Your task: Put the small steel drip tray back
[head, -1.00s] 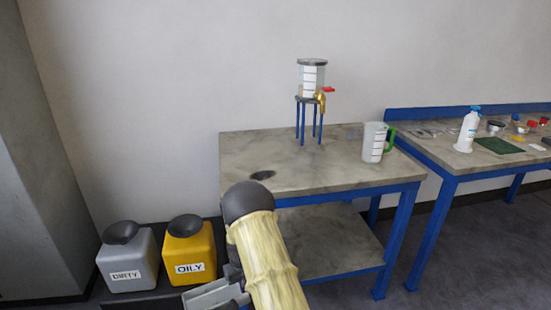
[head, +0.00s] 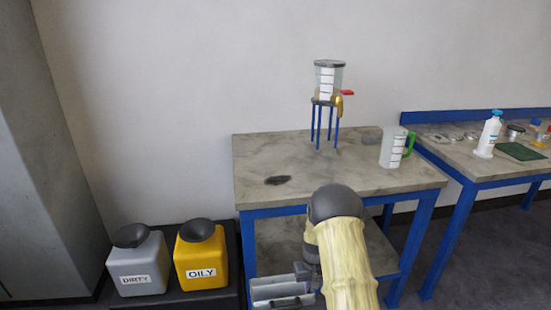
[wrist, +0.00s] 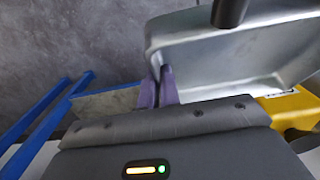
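The small steel drip tray (head: 272,291) is low in front of the bench in the head view, partly cut off by the frame's bottom edge. It fills the upper right of the wrist view (wrist: 225,62), a shallow grey metal pan with raised walls. My gripper (wrist: 160,88) has its purple fingertips closed on the tray's near left wall. In the head view my gripper (head: 306,274) is at the tray's right end, mostly behind my arm. Whether the tray holds any liquid cannot be told.
DIRTY (head: 138,266) and OILY (head: 201,258) containers stand left. A second bench (head: 470,165) is right.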

